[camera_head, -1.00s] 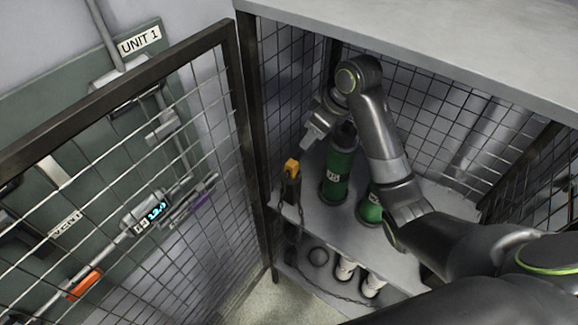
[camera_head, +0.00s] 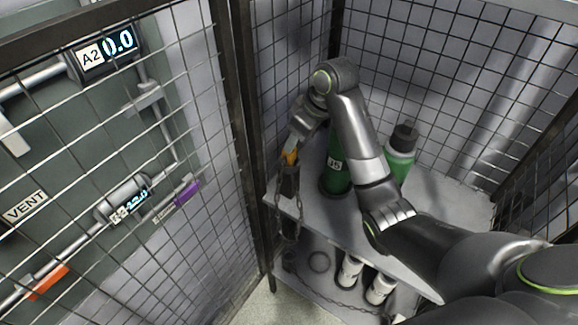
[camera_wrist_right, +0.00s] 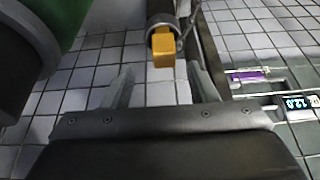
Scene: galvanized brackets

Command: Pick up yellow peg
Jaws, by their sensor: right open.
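The yellow peg (camera_head: 290,157) sits in a dark holder (camera_head: 289,183) at the front left edge of the cabinet's upper shelf. My right gripper (camera_head: 292,147) is close above it in the head view and partly covers it. In the right wrist view, the peg (camera_wrist_right: 163,48) lies ahead of my right gripper (camera_wrist_right: 159,80), roughly between the lines of its two spread fingers. My left gripper is not in view.
Green bottles stand on the shelf, one (camera_head: 337,165) right beside my right arm and one (camera_head: 401,158) farther right. A chain (camera_head: 277,215) hangs by the holder. White containers (camera_head: 349,271) stand on the lower shelf. The open mesh door (camera_head: 222,160) is at left.

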